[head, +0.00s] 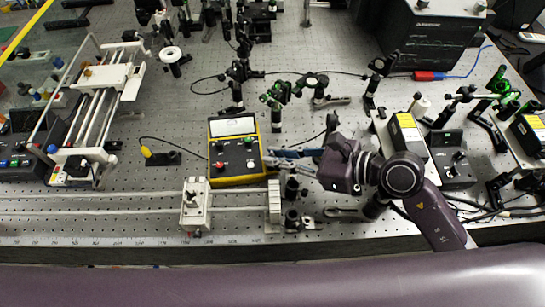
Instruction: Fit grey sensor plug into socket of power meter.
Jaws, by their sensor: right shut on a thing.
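The power meter (236,168) is a yellow-edged box with a black face, a pale display at its top and a red knob and several dark knobs below. It lies on the perforated bench left of centre. My right gripper (281,158) reaches in from the right, its fingers pointing left at the meter's right edge. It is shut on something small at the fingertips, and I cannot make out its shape. I take it to be the grey sensor plug, largely hidden by the fingers. I cannot tell whether it touches the meter or where the socket is. My left gripper is out of view.
A white rail carriage (195,205) stands in front of the meter. Optic posts (236,95) stand behind, and yellow-labelled boxes (406,135) stand to the right. Bare bench (180,115) shows behind and left of the meter.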

